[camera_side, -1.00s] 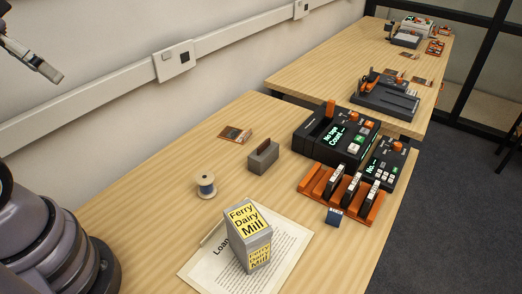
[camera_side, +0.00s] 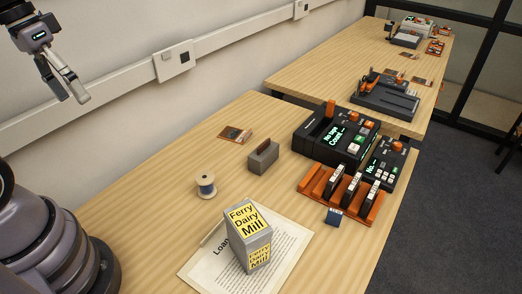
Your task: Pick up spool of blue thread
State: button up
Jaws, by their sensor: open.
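The spool of blue thread (camera_side: 206,186) stands upright on the wooden table, left of the middle of the picture. It has pale flanges and a narrow band of blue thread between them. My gripper (camera_side: 72,97) is at the upper left, high above the table and well away from the spool. Its fingers point down and to the right, and it is open and empty.
A grey box labelled Ferry Dairy Mill (camera_side: 249,238) stands on a paper sheet (camera_side: 209,262) in front of the spool. A grey block with a slot (camera_side: 263,160) is right of the spool. An orange rack (camera_side: 360,213) and black devices (camera_side: 332,140) stand farther right.

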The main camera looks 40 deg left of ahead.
jog(key=w+d+f+n+g+h, duration=0.4)
jog(key=w+d+f+g+h, duration=0.1)
jog(key=f+h, duration=0.15)
jog(key=n+t+h, duration=0.8)
jog(key=n+t, duration=0.4)
jog(key=n, duration=0.4)
send_over(202, 180)
jog(key=s, duration=0.2)
notch_tip(202, 180, down, 17)
jog(key=a+f+n+t+y, duration=0.1)
jog(key=f+n+t+y, duration=0.1)
jog(key=f, duration=0.1)
jog(key=a+f+n+t+y, duration=0.1)
jog(key=f+n+t+y, duration=0.1)
jog(key=f+n, duration=0.1)
jog(key=s+a+f+n+t+y, duration=0.1)
jog(key=f+n+t+y, duration=0.1)
jog(key=f, duration=0.3)
jog(key=shift+s+a+f, duration=0.1)
jog(key=shift+a+f, duration=0.15)
jog(key=shift+a, duration=0.1)
jog(key=shift+x, duration=2.45)
grip_shut()
